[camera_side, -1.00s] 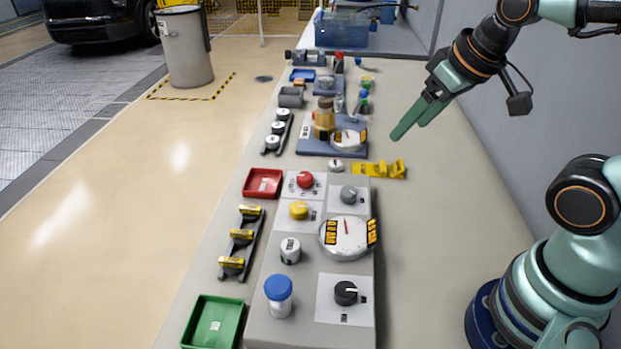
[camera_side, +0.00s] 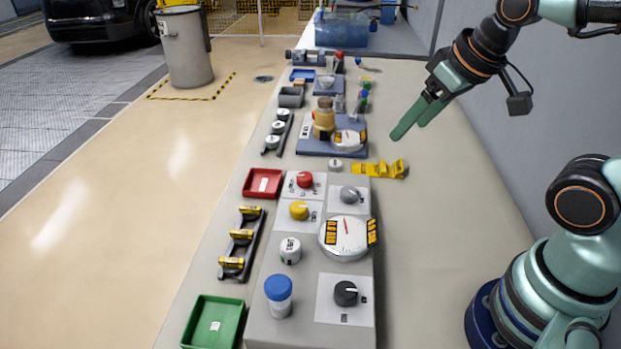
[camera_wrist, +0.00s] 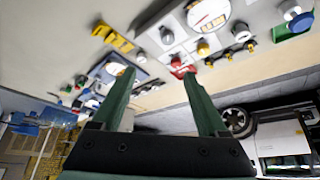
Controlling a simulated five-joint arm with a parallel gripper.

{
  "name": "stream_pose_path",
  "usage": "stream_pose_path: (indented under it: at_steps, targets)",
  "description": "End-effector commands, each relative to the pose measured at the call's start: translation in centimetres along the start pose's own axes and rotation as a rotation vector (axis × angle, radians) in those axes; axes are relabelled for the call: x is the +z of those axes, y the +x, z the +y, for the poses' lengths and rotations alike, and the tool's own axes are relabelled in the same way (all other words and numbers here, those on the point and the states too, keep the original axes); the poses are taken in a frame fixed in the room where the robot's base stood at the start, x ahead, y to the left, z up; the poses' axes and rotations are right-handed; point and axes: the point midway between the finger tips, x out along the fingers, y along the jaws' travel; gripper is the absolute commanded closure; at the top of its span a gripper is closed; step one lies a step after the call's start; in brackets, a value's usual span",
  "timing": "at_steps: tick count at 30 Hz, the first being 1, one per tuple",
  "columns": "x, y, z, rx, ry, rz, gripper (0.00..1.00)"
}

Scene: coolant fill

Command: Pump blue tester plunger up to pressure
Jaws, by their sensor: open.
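The blue plunger (camera_side: 278,288) stands upright at the near left of the grey tester panel (camera_side: 262,330) in the side view. Its blue cap sits on a pale body. It also shows at the top right of the wrist view (camera_wrist: 290,10). The round gauge (camera_side: 346,238) with a red needle is on the panel's right edge, behind a black knob (camera_side: 346,293). My gripper (camera_side: 408,128) hangs above the right side of the bench, beyond the panel and well away from the plunger. Its green fingers are apart and empty, as the wrist view shows (camera_wrist: 158,95).
A green tray (camera_side: 237,325) and a red tray (camera_side: 263,183) lie left of the panel, with a rack of yellow pieces (camera_side: 240,240) between them. A yellow holder (camera_side: 380,170) lies behind the panel. A second gauge unit (camera_side: 312,148) stands farther back. The bench's right side is clear.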

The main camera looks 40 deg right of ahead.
Motion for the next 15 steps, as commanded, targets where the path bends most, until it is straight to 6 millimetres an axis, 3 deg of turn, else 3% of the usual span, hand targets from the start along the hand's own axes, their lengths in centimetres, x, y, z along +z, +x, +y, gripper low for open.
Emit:
stream_pose_path:
  at_steps: [2, 8, 11, 15]
  targets:
    - [0.0, 0.0, 0.0, 0.0, 0.0, 0.0, 0.23]
    - [-0.4, -0.1, -1.0, -0.015, -0.029, -0.02, 1.0]
    - [-1.2, -0.2, -2.8, -0.042, -0.082, -0.055, 1.0]
    - [-2.4, -0.4, -6.8, -0.09, -0.196, -0.132, 1.0]
